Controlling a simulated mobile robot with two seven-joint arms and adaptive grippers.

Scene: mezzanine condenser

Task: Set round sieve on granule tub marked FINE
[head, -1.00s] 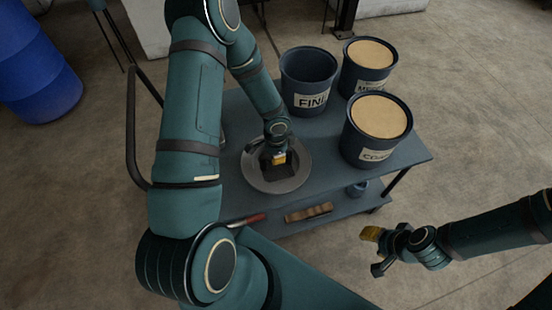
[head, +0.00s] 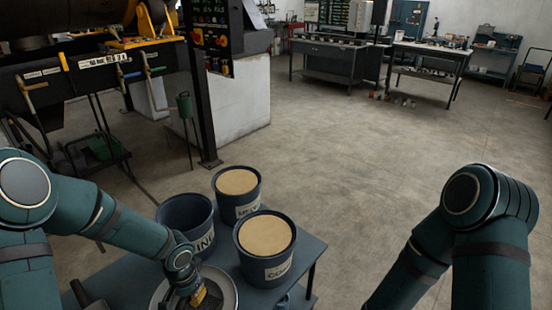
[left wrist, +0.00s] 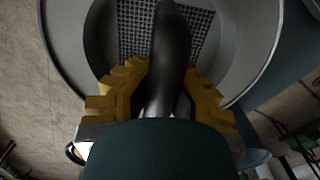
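The round sieve (head: 233,288) is a grey metal dish, cut off by the bottom edge of the head view. The left wrist view shows its wide rim (left wrist: 262,35), square mesh and dark arched handle (left wrist: 170,50). My left gripper (head: 197,297) is over the sieve; its yellow fingers (left wrist: 165,88) close on the handle from both sides. Whether the sieve is lifted is unclear. The FINE tub (head: 203,226) is dark blue, open-topped and empty-looking, behind the sieve, with its label partly covered by my left arm. My right gripper is out of view below the frame.
Two tubs filled with tan granules stand beside the FINE tub: one behind (head: 238,205), partly labelled, and one marked COARSE or similar (head: 262,268) to the right. All stand on a blue-grey cart (head: 303,252). Yellow-trimmed machinery stands behind left; open floor lies to the right.

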